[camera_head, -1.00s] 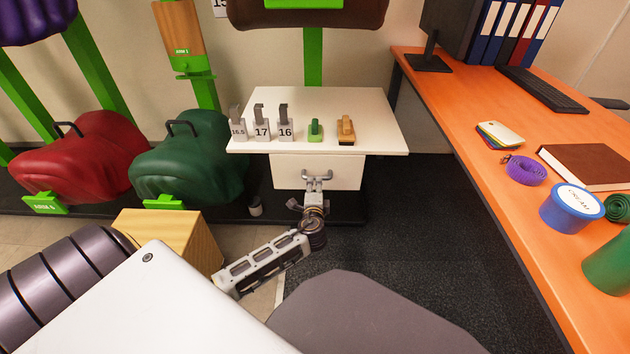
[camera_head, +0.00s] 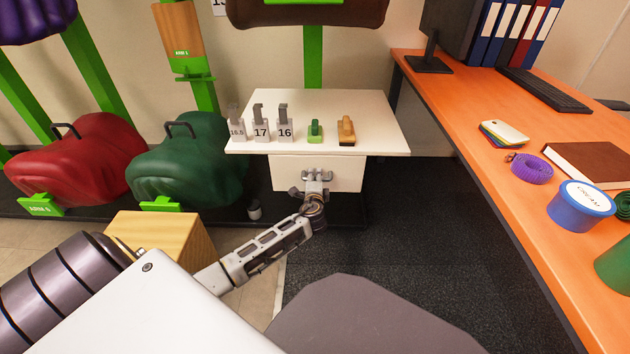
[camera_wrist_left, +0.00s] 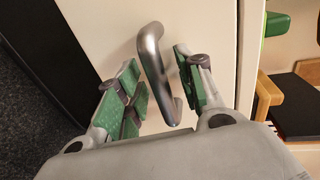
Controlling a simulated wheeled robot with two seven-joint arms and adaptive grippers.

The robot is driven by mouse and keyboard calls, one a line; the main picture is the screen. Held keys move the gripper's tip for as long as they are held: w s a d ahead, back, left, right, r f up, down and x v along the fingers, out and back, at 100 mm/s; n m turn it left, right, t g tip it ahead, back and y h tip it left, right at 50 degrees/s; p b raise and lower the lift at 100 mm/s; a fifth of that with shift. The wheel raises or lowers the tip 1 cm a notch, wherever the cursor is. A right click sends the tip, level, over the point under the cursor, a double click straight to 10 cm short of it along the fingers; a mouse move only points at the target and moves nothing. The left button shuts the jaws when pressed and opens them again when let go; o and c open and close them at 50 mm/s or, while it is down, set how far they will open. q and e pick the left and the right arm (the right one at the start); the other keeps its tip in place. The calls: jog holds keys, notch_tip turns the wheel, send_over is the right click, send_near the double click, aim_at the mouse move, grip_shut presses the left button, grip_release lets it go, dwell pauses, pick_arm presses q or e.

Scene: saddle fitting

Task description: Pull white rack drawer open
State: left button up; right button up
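The white rack (camera_head: 375,120) stands at the back centre, with its drawer (camera_head: 345,174) under the top. The drawer front looks closed. My left gripper (camera_head: 316,180) is at the drawer front and covers most of the handle in the head view. In the left wrist view the grey metal handle (camera_wrist_left: 152,62) stands between the two green-padded fingers of my left gripper (camera_wrist_left: 160,82). The fingers are open, one on each side of the handle, with a visible gap to the left finger. The right finger is close to the bar; contact cannot be told. My right gripper is not in view.
Numbered grey gauges (camera_head: 260,125), a green brush (camera_head: 315,131) and a wooden brush (camera_head: 346,131) stand on the rack top. An orange desk (camera_head: 480,160) is at the right. A green saddle (camera_head: 190,160) and a wooden box (camera_head: 165,235) are at the left. Dark floor before the drawer looks clear.

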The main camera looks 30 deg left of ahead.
pick_arm(q)
grip_shut()
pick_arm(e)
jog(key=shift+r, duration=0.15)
pick_arm(q)
jog(key=shift+s+d, duration=0.1)
jog(key=shift+s, duration=0.05)
